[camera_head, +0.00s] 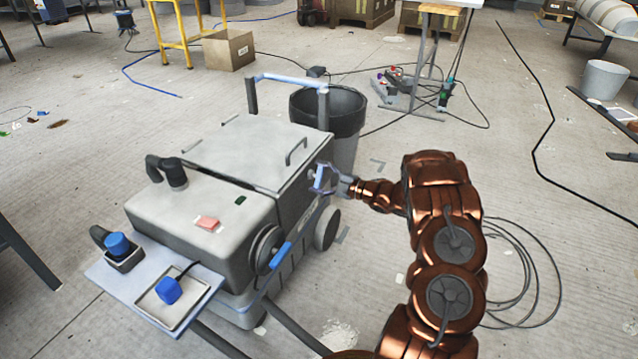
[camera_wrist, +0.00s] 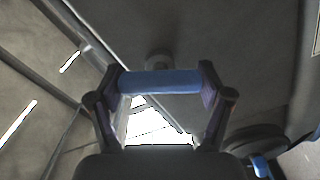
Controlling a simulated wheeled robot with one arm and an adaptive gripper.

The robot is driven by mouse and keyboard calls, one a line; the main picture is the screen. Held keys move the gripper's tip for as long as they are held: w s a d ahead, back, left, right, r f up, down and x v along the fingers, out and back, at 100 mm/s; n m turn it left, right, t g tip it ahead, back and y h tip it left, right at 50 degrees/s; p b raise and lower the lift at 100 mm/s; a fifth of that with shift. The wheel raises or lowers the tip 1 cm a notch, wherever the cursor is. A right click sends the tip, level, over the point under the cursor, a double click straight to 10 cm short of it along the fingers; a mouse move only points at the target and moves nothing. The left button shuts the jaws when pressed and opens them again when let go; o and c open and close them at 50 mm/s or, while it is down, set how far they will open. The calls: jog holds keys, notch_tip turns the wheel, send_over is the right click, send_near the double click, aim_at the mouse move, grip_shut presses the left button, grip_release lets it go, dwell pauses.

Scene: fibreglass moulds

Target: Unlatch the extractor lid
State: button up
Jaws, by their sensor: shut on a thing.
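The extractor is a grey wheeled box (camera_head: 205,225) at the left centre of the head view. Its pale flat lid (camera_head: 235,150) lies closed on top, with a thin bar handle (camera_head: 296,151). My gripper (camera_head: 324,180) is at the extractor's right side, just below the lid's right edge. In the wrist view a blue latch bar (camera_wrist: 160,82) spans between my two fingers, which are shut on it. A round grey mount (camera_wrist: 158,60) shows behind the bar. The latch's finer detail is too small to tell in the head view.
A tray (camera_head: 172,298) with a blue part projects at the front. Cables (camera_head: 510,285) lie coiled on the floor at right.

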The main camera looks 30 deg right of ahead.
jog(key=n+b, duration=0.2)
jog(key=shift+d+f+n, duration=0.1)
jog(key=shift+f+n, duration=0.2)
jog(key=n+b, duration=0.3)
jog(key=shift+r, duration=0.15)
jog(key=shift+b, duration=0.3)
jog(key=o, duration=1.1)
jog(key=shift+r, duration=0.1)
jog(key=v, duration=1.2)
